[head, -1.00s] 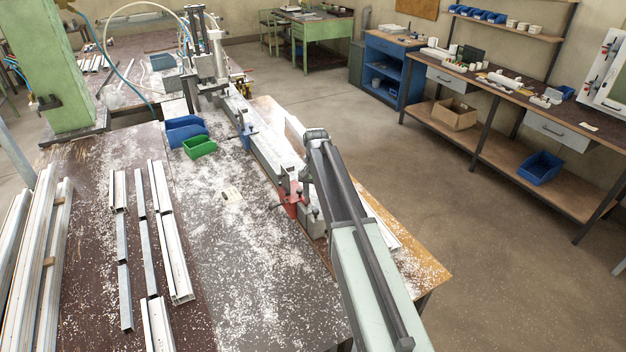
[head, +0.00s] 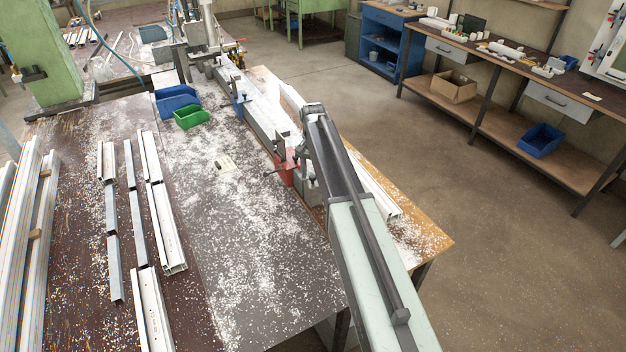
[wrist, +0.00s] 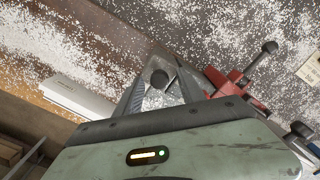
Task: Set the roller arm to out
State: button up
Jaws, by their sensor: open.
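My gripper (wrist: 163,72) is open in the wrist view, one dark finger on each side of a grey metal part (wrist: 158,98). A dark round knob (wrist: 160,78) on this part shows between the fingers. I cannot tell whether the fingers touch it, nor surely whether it is the roller arm. A red clamp (wrist: 232,88) with a dark-tipped lever (wrist: 269,48) is just right of the gripper. In the head view the red clamp (head: 284,168) sits at the near end of the long rail (head: 262,122).
A blue clamp (head: 239,107) stands farther along the rail. Blue (head: 177,103) and green (head: 191,117) bins stand left of it. Aluminium profiles (head: 165,230) lie on the chip-covered bench (head: 245,250). A pale profile (wrist: 78,97) lies left of the gripper in the wrist view. Floor to the right is clear.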

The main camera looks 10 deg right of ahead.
jog(key=shift+r, duration=0.1)
grip_shut()
dwell(1.2)
